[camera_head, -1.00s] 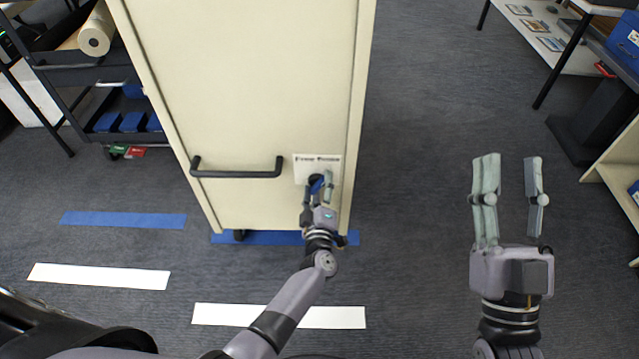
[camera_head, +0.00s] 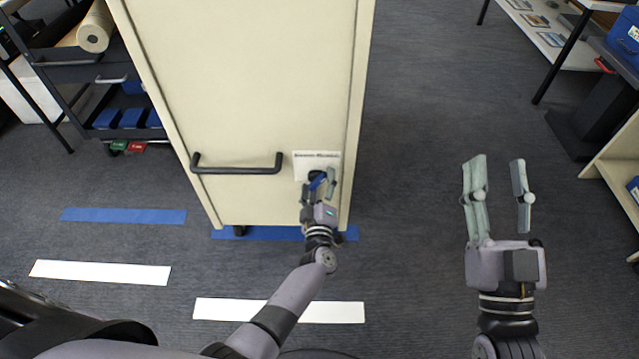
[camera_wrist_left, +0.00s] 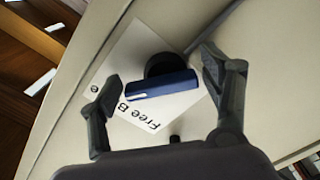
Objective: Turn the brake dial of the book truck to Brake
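The brake dial is a dark round knob with a blue bar (camera_wrist_left: 163,86) on a white label (camera_wrist_left: 182,105) on the book truck's cream end panel (camera_head: 250,80). In the left wrist view a white mark is at the bar's left end, toward the partly hidden lettering after "Free B". My left gripper (camera_head: 318,183) is at the dial, fingers open on either side of the bar with visible gaps; its fingers also show in the left wrist view (camera_wrist_left: 158,80). My right gripper (camera_head: 497,170) is open and empty above the floor at right.
A black handle (camera_head: 237,169) sticks out of the panel left of the dial. Blue tape (camera_head: 270,234) lies under the truck's edge, with white strips (camera_head: 100,272) nearer. A dark cart (camera_head: 75,75) stands at left, shelving at right. Floor right of the truck is clear.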

